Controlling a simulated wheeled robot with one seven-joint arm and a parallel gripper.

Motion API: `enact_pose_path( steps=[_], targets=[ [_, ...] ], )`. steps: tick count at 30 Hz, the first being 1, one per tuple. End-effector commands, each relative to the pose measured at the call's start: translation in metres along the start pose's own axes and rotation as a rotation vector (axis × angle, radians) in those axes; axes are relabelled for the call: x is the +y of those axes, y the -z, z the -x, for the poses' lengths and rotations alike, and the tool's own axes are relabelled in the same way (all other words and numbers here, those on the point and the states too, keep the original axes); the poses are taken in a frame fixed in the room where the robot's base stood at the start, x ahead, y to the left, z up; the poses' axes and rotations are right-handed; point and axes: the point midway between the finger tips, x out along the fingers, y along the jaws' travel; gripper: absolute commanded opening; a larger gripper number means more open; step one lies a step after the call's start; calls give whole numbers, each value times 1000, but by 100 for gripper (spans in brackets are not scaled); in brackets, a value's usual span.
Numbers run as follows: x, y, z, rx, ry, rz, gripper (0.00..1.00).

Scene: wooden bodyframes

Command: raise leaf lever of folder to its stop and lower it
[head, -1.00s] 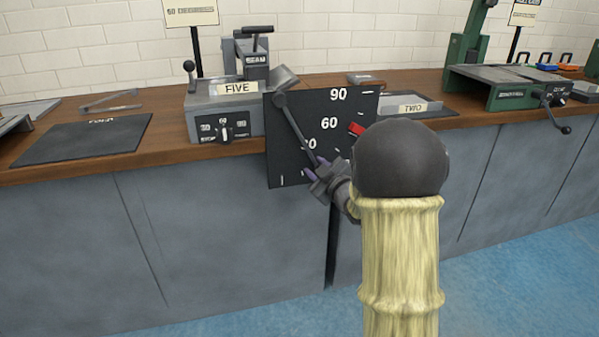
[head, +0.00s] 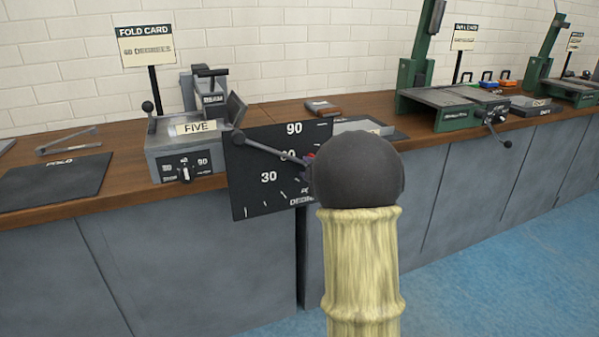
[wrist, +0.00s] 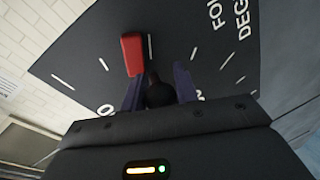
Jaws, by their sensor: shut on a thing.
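The folder (head: 187,148), labelled FIVE, stands on the bench with a black dial plate (head: 250,195) on its right side, marked 30, 60 and 90. The leaf lever (head: 265,152) runs from its pivot to the right and slightly down across the dial. The folder's leaf (head: 237,108) stands tilted up. My gripper is shut on the lever's dark end knob (wrist: 160,94), between its purple fingers (wrist: 159,88) in the wrist view. A red stop block (wrist: 132,54) sits on the dial close by, apart from the knob. In the head view my arm hides most of the gripper.
A fold card sign (head: 146,46) stands behind the folder. A dark mat (head: 55,180) lies to its left. A grey tray (head: 362,126) lies to its right, partly behind my arm. Green machines (head: 455,105) stand farther right. Blue floor fronts the bench.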

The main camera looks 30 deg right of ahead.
Motion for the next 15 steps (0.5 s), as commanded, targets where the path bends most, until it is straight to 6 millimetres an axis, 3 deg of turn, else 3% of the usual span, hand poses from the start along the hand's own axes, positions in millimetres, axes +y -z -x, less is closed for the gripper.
enact_pose_path(
  steps=[10,11,13,15],
  targets=[
    [4,1,0,2,-7,4,0],
    [4,1,0,2,-7,3,36],
    [3,1,0,2,-6,3,49],
    [2,1,0,2,-5,3,51]
  ],
)
